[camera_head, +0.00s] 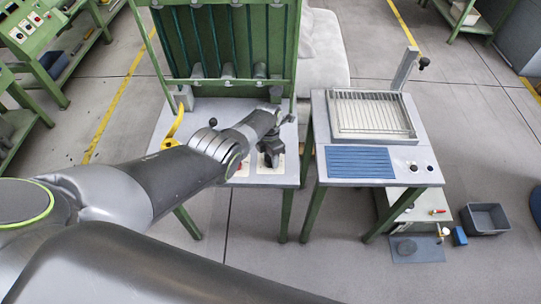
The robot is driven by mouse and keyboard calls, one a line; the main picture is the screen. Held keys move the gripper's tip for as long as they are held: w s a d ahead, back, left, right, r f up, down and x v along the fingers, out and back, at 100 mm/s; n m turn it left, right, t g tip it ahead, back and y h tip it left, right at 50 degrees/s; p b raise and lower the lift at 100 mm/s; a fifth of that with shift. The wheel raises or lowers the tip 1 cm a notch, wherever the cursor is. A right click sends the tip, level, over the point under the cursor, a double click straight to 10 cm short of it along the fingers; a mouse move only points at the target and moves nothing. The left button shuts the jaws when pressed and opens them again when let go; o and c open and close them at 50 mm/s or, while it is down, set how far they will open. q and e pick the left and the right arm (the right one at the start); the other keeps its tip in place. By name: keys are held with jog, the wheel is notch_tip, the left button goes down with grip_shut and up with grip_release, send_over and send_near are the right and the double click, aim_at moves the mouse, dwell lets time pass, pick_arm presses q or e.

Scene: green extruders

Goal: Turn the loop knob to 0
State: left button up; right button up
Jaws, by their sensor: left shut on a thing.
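My left arm reaches in from the left to the front of the grey table top (202,120) of the green machine (225,40). My left gripper (272,158) points down over the front right part of that table, where a pale panel (268,170) lies. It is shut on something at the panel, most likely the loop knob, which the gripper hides. A red button (240,169) shows just left of the gripper. The knob's pointer and scale cannot be read. My right gripper is not in view.
A yellow handle (174,129) stands at the table's left. A grey bin (487,219) stands on the floor. The floor in front is open.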

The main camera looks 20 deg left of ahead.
pick_arm(q)
jog(key=o, duration=1)
jog(key=shift+r+p, duration=0.5)
jog(key=shift+r, duration=0.1)
notch_tip(320, 180, up, 8)
jog(key=p, duration=0.4)
notch_tip(320, 180, up, 8)
send_over(269, 157)
jog(key=shift+w+a+r, duration=0.1)
jog(key=shift+w+a, duration=0.1)
jog(key=shift+w, duration=0.05)
